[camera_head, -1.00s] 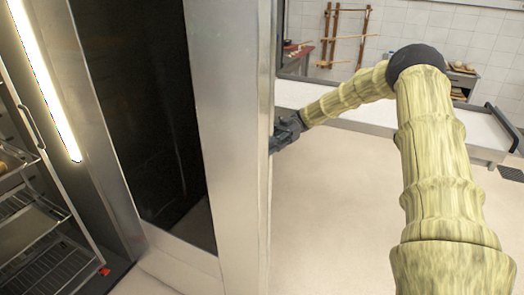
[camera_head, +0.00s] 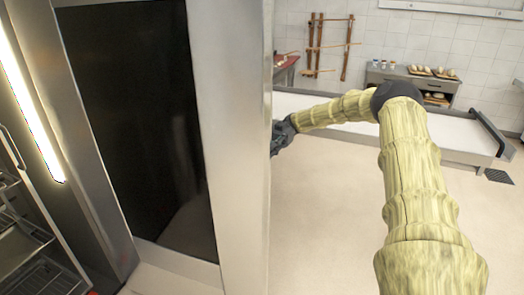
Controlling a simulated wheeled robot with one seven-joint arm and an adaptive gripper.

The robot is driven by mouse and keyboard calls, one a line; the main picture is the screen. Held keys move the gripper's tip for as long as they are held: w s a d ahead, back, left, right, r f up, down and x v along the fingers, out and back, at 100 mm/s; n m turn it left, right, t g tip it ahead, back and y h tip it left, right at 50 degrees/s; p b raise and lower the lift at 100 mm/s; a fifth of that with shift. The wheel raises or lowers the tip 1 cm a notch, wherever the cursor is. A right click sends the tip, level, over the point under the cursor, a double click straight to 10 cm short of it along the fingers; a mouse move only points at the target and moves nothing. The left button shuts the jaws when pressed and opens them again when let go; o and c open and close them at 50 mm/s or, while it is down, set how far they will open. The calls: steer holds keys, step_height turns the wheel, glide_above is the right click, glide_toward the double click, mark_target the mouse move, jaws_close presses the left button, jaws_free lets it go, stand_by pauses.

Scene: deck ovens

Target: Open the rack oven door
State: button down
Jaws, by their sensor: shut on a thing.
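The rack oven door (camera_head: 230,150) stands swung open, a tall steel frame with a dark glass panel (camera_head: 140,120). The lit oven interior with a wheeled rack (camera_head: 35,235) shows at the left. My gripper (camera_head: 277,138) is at the right edge of the door, on its far side from the glass. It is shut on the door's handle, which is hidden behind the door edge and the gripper. My arm reaches to it from the lower right.
A long white-topped table (camera_head: 350,122) stands behind my arm. A shelf unit with bread (camera_head: 420,80) and a wooden rack (camera_head: 328,45) are by the tiled wall. The floor (camera_head: 320,225) right of the door is clear.

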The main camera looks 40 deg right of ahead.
mark_target(269, 120)
steer(key=shift+d, duration=0.1)
steer(key=c, duration=1.5)
jaws_free()
steer(key=o, duration=0.3)
steer(key=shift+s+d, duration=0.15)
steer(key=shift+o, duration=0.2)
steer(key=shift+d, duration=0.1)
step_height(269, 120, up, 10)
steer(key=shift+d+f, duration=0.1)
steer(key=shift+d, duration=0.05)
